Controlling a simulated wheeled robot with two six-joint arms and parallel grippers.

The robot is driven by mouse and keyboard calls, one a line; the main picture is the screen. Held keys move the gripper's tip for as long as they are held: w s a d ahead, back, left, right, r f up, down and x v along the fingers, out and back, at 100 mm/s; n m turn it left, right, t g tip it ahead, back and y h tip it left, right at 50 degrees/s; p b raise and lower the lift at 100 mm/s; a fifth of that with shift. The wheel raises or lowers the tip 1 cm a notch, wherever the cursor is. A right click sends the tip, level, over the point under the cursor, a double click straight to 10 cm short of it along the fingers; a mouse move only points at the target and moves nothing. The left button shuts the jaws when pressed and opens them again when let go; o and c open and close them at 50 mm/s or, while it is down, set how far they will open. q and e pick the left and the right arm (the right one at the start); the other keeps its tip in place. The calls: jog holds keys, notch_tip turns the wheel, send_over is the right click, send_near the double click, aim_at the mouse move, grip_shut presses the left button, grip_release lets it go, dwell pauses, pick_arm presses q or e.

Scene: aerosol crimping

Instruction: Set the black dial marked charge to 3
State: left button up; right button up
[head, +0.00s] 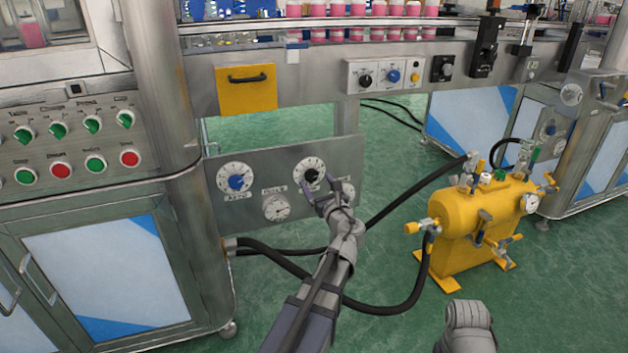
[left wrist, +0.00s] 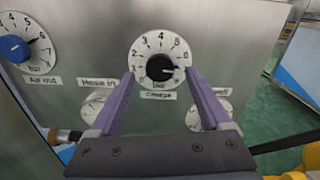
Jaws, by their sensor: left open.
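The black charge dial (head: 312,176) sits on a white round scale on the lower steel panel. In the left wrist view the black dial (left wrist: 160,68) is in the middle, above a label reading Charge. The scale numbers run over its top; its pale mark points right, near the 6, but the exact value is too small to tell. My left gripper (head: 323,193) is open in front of the panel. In the left wrist view its two purple fingers stand on either side of the dial, with gaps between them and the knob.
A blue dial (head: 236,182) labelled Air out is to the left. The Hose in gauge (head: 277,208) and another gauge (head: 346,192) flank the charge dial lower down. A yellow tank (head: 470,230) with black hoses stands on the green floor to the right.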

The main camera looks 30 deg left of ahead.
aim_at(312, 176)
pick_arm(q)
jog(key=shift+x, duration=1.55)
grip_shut()
